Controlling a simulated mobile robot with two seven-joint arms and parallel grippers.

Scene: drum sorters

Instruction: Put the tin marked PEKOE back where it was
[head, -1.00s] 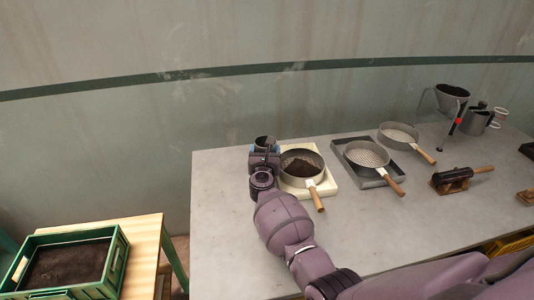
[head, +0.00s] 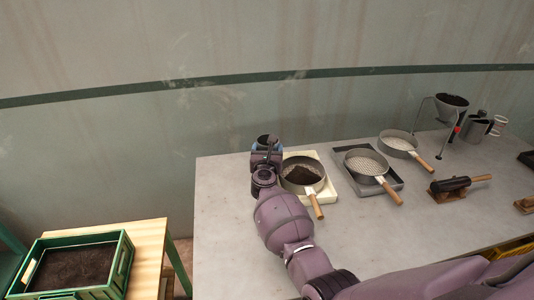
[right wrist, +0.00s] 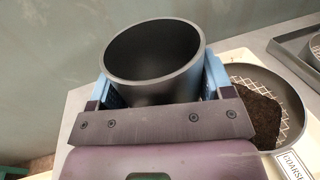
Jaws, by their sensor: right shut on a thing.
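A dark open-topped tin (right wrist: 155,60) is held in my right gripper (right wrist: 165,85), between its two blue fingers, in the right wrist view. Its inside looks empty and dark. Its front is hidden by the gripper, so I cannot read any marking on it. In the head view the tin and the right gripper (head: 266,146) are at the table's back left corner, just left of the sieve with dark soil (head: 303,173). I cannot tell whether the tin touches the table. My left gripper is out of view.
The soil sieve sits on a cream tray (head: 330,193), lettered COARS in the wrist view. Right of it are a grey tray (head: 393,178) with a sieve, another sieve (head: 397,143) and a funnel stand (head: 451,103). A green crate (head: 122,265) of soil stands lower left. The table's front left (head: 225,240) is clear.

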